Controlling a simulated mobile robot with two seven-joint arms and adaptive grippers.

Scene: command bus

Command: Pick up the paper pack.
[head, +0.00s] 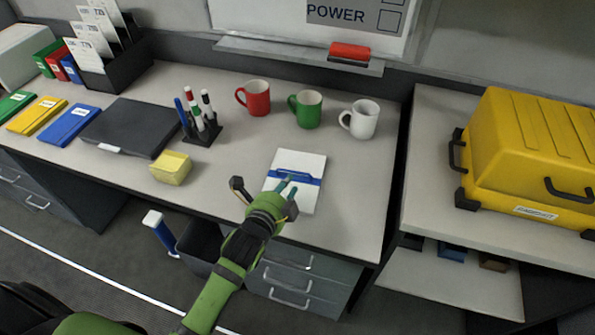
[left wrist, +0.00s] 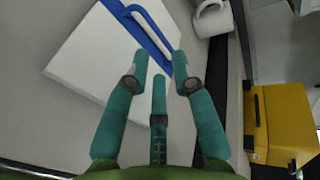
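The paper pack (head: 308,165) is a white flat block with a blue band across it, lying on the desk near its front edge. In the left wrist view the pack (left wrist: 92,62) fills the upper left, and its blue band has a raised blue and white strip like a handle. My left gripper (head: 287,184) is over the pack at the band, with teal fingers. In the left wrist view the left gripper (left wrist: 160,62) has its fingers spread apart with nothing between them, their tips close to the band. I cannot tell whether they touch the pack. My right gripper is not in view.
Red (head: 257,98), green (head: 306,109) and white (head: 362,119) mugs stand behind the pack. A pen holder (head: 203,130), yellow note block (head: 171,168) and black laptop (head: 130,127) are to the left. A yellow case (head: 530,150) sits on the right counter, beyond a gap.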

